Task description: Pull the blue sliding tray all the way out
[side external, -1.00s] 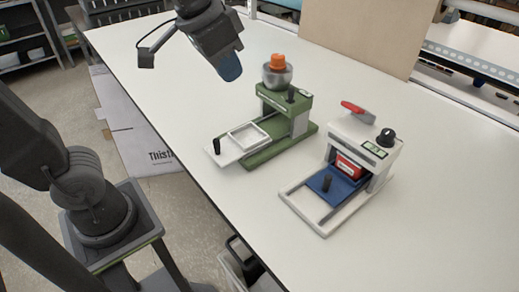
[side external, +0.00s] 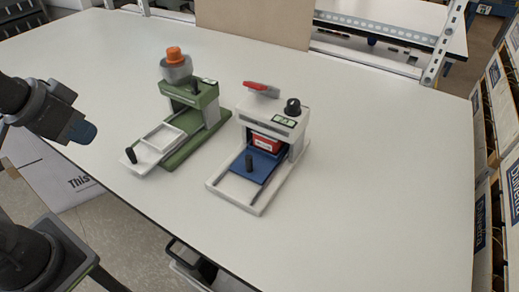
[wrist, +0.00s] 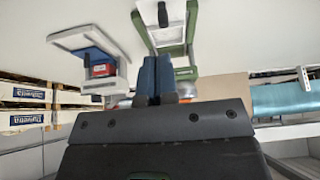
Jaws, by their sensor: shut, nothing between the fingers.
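The blue sliding tray (side external: 265,173) sits in the low white machine (side external: 234,198), partway along its rails. Bare rail shows in front of the tray. A dark upright knob (side external: 249,163) stands on its front part. A red box (side external: 266,142) is at its back, under the machine's head. My gripper (side external: 85,133) is at the left, well apart from the tray and on the far side of the green machine. In the wrist view its blue fingers (wrist: 154,62) are shut and empty; the blue tray (wrist: 90,42) shows to their left.
A green machine (side external: 207,100) with a white tray (side external: 153,154) and an orange-topped bowl (side external: 176,68) stands between my gripper and the white machine. The table (side external: 370,190) to the right is clear. A brown board (side external: 255,22) stands at the back.

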